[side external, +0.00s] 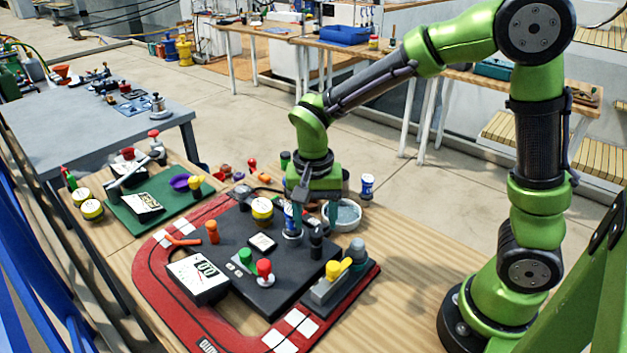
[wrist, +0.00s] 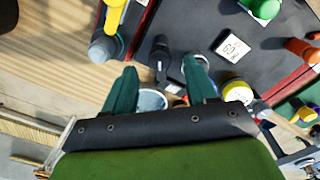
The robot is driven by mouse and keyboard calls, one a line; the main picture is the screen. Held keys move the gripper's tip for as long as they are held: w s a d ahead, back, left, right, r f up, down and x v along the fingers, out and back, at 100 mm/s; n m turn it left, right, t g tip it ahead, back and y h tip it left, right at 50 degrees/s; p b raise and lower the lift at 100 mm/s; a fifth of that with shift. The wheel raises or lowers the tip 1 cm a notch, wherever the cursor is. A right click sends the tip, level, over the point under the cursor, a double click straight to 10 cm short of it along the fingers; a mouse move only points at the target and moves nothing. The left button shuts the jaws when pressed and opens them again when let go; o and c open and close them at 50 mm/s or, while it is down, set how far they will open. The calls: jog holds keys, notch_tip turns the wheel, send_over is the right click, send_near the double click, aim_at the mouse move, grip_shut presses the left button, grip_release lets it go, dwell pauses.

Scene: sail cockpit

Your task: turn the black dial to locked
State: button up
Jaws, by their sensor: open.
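The black dial (side external: 316,240) stands upright on the right side of a dark panel (side external: 225,250) in the side view. It also shows in the wrist view (wrist: 160,58), just beyond the fingertips and roughly centred between them. Its markings are too small to read. My gripper (side external: 312,213) hangs over the panel's far right edge, above and behind the dial. In the wrist view its two teal fingers (wrist: 160,82) are spread apart with nothing held. They appear apart from the dial.
A blue-and-white cylinder (side external: 292,222) stands close to the left finger. A white bowl (side external: 346,216) is close on the right. A grey box with a yellow lever (side external: 345,268) lies in front right; red and green knobs (side external: 264,268) stand at the panel's front. Bare wood is to the right.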

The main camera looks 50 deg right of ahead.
aim_at(316, 232)
jog(key=shift+f, duration=1.6)
jog(key=c, duration=1.1)
jog(key=shift+o, duration=0.2)
jog(key=shift+n, duration=0.4)
jog(key=n, duration=0.5)
jog(key=shift+r+n, duration=0.1)
jog(key=shift+n, duration=0.2)
jog(key=n, duration=0.5)
jog(key=shift+s, duration=0.1)
jog(key=shift+n, duration=0.4)
jog(key=o, duration=1.1)
jog(key=shift+c, duration=0.2)
